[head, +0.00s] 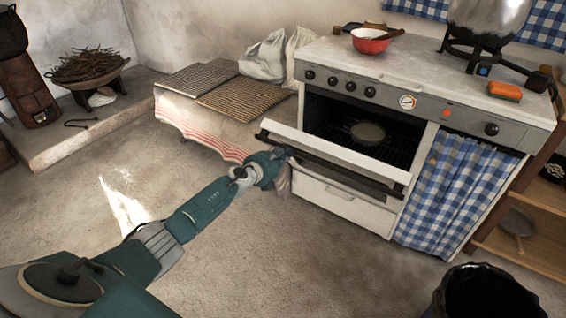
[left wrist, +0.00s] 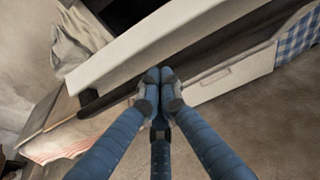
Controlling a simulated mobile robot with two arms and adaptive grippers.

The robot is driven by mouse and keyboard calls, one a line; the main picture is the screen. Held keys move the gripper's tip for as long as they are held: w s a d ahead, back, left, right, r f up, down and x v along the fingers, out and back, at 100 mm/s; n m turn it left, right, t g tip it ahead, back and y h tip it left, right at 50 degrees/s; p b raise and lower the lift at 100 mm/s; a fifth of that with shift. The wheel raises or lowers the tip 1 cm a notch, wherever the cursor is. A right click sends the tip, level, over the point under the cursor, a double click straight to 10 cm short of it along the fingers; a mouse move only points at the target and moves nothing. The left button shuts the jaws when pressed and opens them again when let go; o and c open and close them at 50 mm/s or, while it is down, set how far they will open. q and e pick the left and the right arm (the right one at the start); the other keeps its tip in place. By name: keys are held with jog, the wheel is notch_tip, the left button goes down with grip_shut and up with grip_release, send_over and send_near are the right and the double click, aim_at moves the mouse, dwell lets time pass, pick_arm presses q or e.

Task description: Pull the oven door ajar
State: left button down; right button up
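The oven (head: 452,117) is a white and grey stove at the right of the head view. Its door (head: 340,151) is tilted outward, partly open, and its white edge also crosses the left wrist view (left wrist: 150,42). A dark handle bar (head: 345,176) runs along the door's front; it shows in the left wrist view (left wrist: 92,104). My left gripper (head: 283,155) is at the left part of the bar. In the left wrist view its blue fingertips (left wrist: 160,75) are together and overlap the bar; whether they grip it is unclear. My right gripper is not in view.
A round pan (head: 368,132) sits inside the oven. A red bowl (head: 371,41) and a large pot (head: 487,18) stand on top. A low bench with woven mats (head: 243,97) is left of the oven. A black container (head: 485,292) stands at front right. The floor before the oven is clear.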

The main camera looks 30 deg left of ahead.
aim_at(301, 133)
pick_arm(q)
jog(key=w+r, duration=0.3)
jog(key=w, duration=0.1)
jog(key=shift+w+d+r, duration=0.2)
jog(key=shift+w+r, duration=0.75)
jog(key=shift+w, duration=0.05)
